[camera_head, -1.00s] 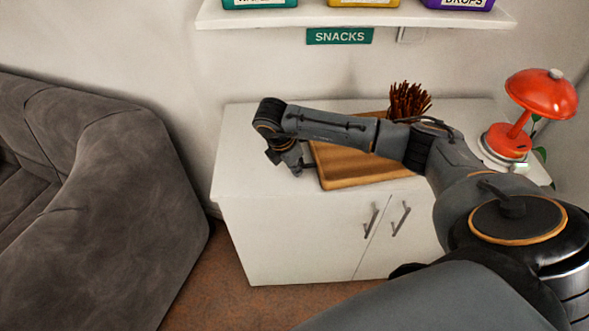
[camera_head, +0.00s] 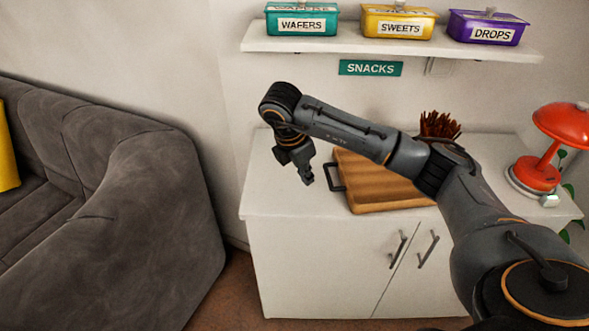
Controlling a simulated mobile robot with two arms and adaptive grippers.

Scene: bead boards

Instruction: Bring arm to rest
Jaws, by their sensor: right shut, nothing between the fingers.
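My right arm comes in from the lower right and reaches over the white cabinet. Its gripper (camera_head: 308,179) points down near the left part of the cabinet top, shut and empty, left of a wooden board (camera_head: 375,185). The board lies on the white cabinet (camera_head: 310,262) and has a dark handle on its left side. My right forearm hides part of the board's far edge. My left gripper is not in view.
A red lamp (camera_head: 538,175) stands at the cabinet's right end. Brown sticks (camera_head: 439,124) stand behind my arm. A shelf (camera_head: 390,45) above holds teal, yellow and purple tins.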

